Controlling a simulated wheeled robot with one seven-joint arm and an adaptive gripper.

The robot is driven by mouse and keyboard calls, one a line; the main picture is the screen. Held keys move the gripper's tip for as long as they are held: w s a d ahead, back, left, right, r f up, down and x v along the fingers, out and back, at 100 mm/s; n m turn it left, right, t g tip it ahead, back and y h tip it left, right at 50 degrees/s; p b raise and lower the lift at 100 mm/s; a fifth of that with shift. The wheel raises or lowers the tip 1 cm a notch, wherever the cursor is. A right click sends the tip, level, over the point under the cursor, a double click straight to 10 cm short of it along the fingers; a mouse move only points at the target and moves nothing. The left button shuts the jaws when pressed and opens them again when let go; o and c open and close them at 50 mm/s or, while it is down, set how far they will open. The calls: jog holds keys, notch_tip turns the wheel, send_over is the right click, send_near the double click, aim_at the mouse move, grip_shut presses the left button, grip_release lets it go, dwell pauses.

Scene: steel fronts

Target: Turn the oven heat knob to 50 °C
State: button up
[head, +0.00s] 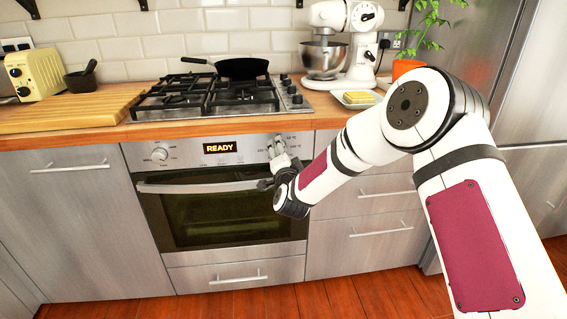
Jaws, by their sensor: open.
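The oven (230,212) is built in under the counter, with its door shut. Its display (220,147) reads "READY". A round knob (160,154) sits at the left of the control panel. At the right of the panel there are temperature marks (292,138) around a spot that my gripper covers, so the heat knob there is mostly hidden and its setting cannot be read. My gripper (277,152) is open at this right end of the panel, in front of the marks. I cannot tell whether its fingers touch the knob.
The oven door handle (205,187) runs just below the panel, close to my gripper. A gas hob (205,97) with a black pan (242,68) is above. A butter dish (357,98) and a stand mixer (345,45) stand right of it. Drawers (365,225) lie below my arm.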

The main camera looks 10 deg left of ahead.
jog(key=v, duration=1.1)
jog(key=shift+w, duration=0.1)
